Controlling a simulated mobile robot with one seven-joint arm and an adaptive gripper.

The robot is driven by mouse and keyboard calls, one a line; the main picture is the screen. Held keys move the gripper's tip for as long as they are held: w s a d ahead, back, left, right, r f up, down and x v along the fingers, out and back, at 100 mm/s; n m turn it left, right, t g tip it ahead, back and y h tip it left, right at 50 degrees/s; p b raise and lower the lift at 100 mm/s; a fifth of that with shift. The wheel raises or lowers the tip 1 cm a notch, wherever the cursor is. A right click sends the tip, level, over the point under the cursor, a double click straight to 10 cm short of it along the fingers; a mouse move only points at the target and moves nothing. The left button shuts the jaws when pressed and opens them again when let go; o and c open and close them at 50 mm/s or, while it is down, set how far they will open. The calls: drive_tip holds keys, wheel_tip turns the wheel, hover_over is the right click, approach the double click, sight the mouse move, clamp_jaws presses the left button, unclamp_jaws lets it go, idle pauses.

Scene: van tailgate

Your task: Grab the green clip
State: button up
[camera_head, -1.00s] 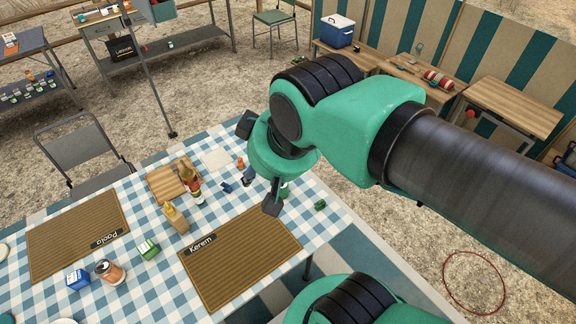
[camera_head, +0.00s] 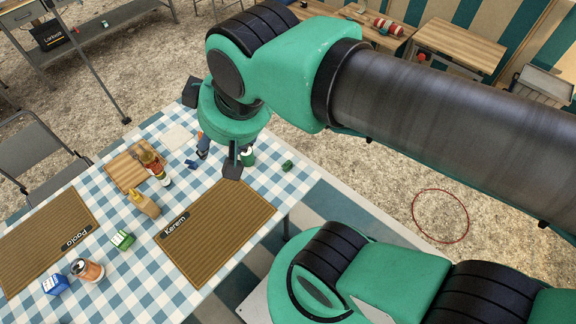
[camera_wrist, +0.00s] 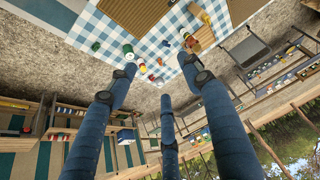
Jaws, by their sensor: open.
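A small dark green object, likely the green clip (camera_head: 287,165), lies on the checked tablecloth near the table's right edge. It also shows in the wrist view as a small green spot (camera_wrist: 96,46) at upper left, beyond a fingertip. My gripper (camera_head: 234,163) hangs over the table, left of the clip and apart from it. In the wrist view my gripper (camera_wrist: 158,82) has its fingers spread, with nothing between them. My arm and gripper hide part of the tabletop.
A brown placemat marked Kerem (camera_head: 222,228) lies in front of the gripper. A mustard bottle (camera_head: 144,203), a red-capped bottle (camera_head: 156,168), a green-and-white box (camera_head: 122,239) and a can (camera_head: 88,270) stand to the left. The cloth around the clip is mostly clear.

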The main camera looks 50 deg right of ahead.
drive_tip(key=shift+w+d, duration=0.1)
drive_tip(key=w+d+f+n+g, duration=0.3)
drive_tip(key=w+d+f+n, duration=0.5)
drive_tip(key=w+d+f, duration=0.65)
drive_tip(key=s+d+f+n+g, duration=0.1)
drive_tip(key=d+f+n, duration=0.3)
drive_tip(key=d+f, duration=0.4)
drive_tip(key=s+d+f+n+g+y, duration=0.1)
drive_tip(key=s+d+f+n, duration=0.2)
drive_tip(key=d+f, duration=0.6)
wheel_tip(320, 180, down, 7)
drive_tip(key=shift+s+f+n, duration=0.2)
drive_tip(key=shift+n, duration=0.2)
drive_tip(key=shift+f+b, duration=0.15)
drive_tip(key=shift+b, duration=0.15)
drive_tip(key=b, duration=0.1)
hover_over(287, 165)
drive_tip(key=d, duration=0.1)
drive_tip(key=f, duration=0.7)
drive_tip(key=shift+w+f, duration=0.15)
drive_tip(key=shift+w, duration=0.2)
drive_tip(key=shift+f, duration=0.5)
